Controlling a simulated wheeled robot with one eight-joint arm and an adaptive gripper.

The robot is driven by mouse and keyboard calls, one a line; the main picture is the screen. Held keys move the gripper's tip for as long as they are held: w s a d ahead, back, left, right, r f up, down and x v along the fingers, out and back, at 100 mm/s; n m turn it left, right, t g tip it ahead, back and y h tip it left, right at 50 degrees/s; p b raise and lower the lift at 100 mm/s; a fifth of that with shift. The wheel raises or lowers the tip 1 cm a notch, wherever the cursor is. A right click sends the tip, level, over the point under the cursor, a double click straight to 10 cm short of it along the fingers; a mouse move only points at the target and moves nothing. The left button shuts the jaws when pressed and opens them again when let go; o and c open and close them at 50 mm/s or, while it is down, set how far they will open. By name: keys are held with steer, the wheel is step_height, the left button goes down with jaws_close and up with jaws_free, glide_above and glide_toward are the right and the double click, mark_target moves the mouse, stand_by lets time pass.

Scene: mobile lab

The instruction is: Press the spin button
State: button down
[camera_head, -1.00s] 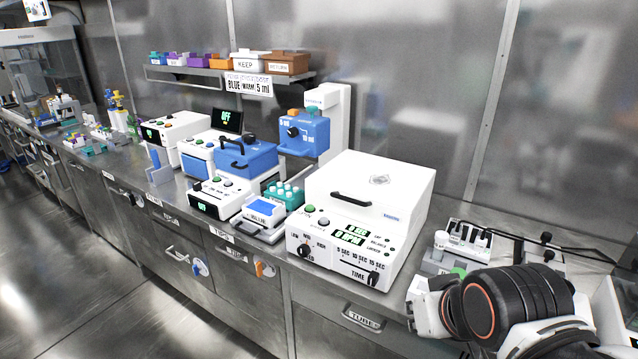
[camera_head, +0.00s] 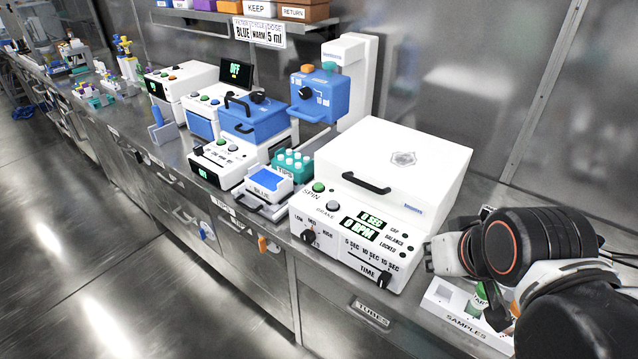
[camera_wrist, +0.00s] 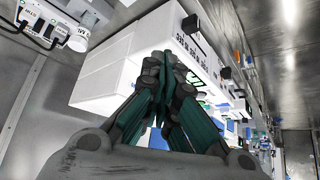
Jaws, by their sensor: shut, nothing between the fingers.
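The spin button (camera_head: 318,187) is a green round button at the upper left of the front panel on the white centrifuge (camera_head: 445,165). The word SPIN is printed just below it. The centrifuge lid, with its dark handle (camera_head: 367,184), is closed. The display (camera_head: 362,228) reads 0 SEC and 0 RPM. My gripper (camera_head: 430,256) is at the right of the centrifuge, beside the panel's right end and well apart from the button. In the wrist view its fingers (camera_wrist: 167,62) are shut and empty, with the white centrifuge (camera_wrist: 112,70) beyond them.
A samples rack (camera_head: 440,300) lies under my arm. A teal tips rack (camera_head: 293,165) and a blue-topped box (camera_head: 265,184) stand left. Space before the counter is open.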

steer(key=w+a+r+n+y+p, duration=0.1)
steer(key=w+a+r+n+p, duration=0.4)
steer(key=w, duration=0.4)
steer(key=n+y+p, duration=0.4)
steer(key=n+p, duration=0.6)
glide_above(316, 187)
steer(key=shift+w+f, duration=0.1)
steer(key=shift+f, duration=0.2)
steer(key=shift+f+b, duration=0.15)
steer(key=shift+b, duration=0.2)
step_height(316, 187, down, 8)
steer(key=b, duration=0.6)
steer(key=shift+f, duration=0.25)
steer(key=shift+f, duration=0.1)
steer(key=shift+f+b, duration=0.3)
steer(key=shift+b, duration=0.25)
